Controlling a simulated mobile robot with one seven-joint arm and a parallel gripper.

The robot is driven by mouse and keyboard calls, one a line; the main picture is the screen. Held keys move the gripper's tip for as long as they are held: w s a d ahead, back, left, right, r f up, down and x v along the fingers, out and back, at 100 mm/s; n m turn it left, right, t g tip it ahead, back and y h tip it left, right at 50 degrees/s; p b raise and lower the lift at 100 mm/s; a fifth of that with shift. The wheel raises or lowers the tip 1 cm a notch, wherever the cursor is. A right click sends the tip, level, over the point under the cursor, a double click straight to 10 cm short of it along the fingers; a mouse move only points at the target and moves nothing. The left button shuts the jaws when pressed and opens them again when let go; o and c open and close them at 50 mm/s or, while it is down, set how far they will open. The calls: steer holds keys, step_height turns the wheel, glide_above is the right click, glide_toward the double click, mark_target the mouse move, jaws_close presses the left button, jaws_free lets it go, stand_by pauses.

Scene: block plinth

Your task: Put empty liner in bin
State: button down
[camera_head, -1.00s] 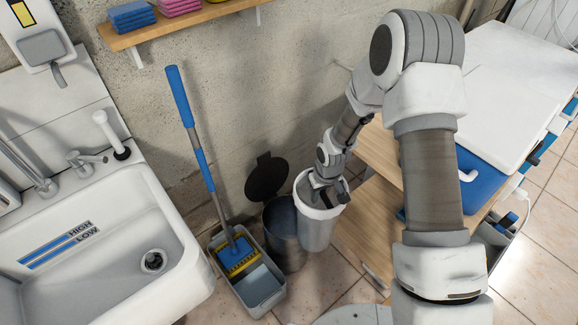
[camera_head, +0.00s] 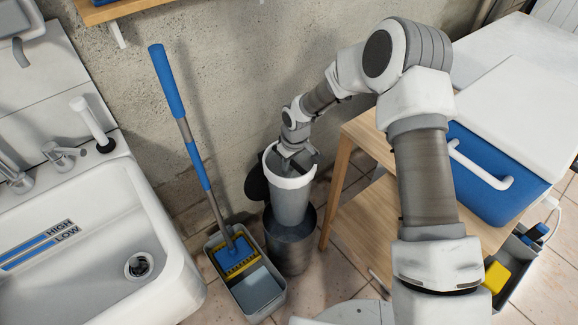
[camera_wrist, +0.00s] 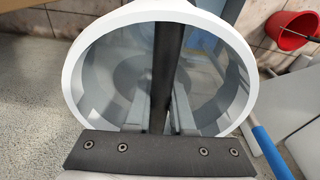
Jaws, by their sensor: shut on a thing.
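The liner (camera_head: 290,205) is a grey tub with a thick white rim, held upright. It looks empty inside in the wrist view (camera_wrist: 68,68). My gripper (camera_head: 298,160) reaches into its mouth. In the wrist view my gripper (camera_wrist: 160,112) is shut on a dark bar that crosses the liner's mouth. The bin (camera_head: 290,252) is a dark grey round can on the floor. Its black lid (camera_head: 255,184) stands open behind it against the wall. The liner's base overlaps the bin's mouth in the head view; I cannot tell whether it is inside.
A mop bucket (camera_head: 275,302) with a blue-handled mop (camera_head: 168,82) stands left of the bin. A white sink (camera_head: 180,270) is farther left. A wooden table (camera_head: 350,152) with a blue box (camera_head: 485,155) is at the right. A red bucket (camera_wrist: 292,28) shows in the wrist view.

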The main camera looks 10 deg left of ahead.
steer(key=shift+f, duration=0.1)
step_height(320, 180, down, 22)
steer(key=b, duration=1.7)
steer(key=shift+f, duration=0.2)
step_height(320, 180, down, 16)
steer(key=shift+b, duration=0.35)
stand_by(0.7)
steer(key=shift+f, duration=0.6)
stand_by(0.6)
steer(key=c, duration=0.7)
jaws_free()
steer(key=shift+r, duration=0.1)
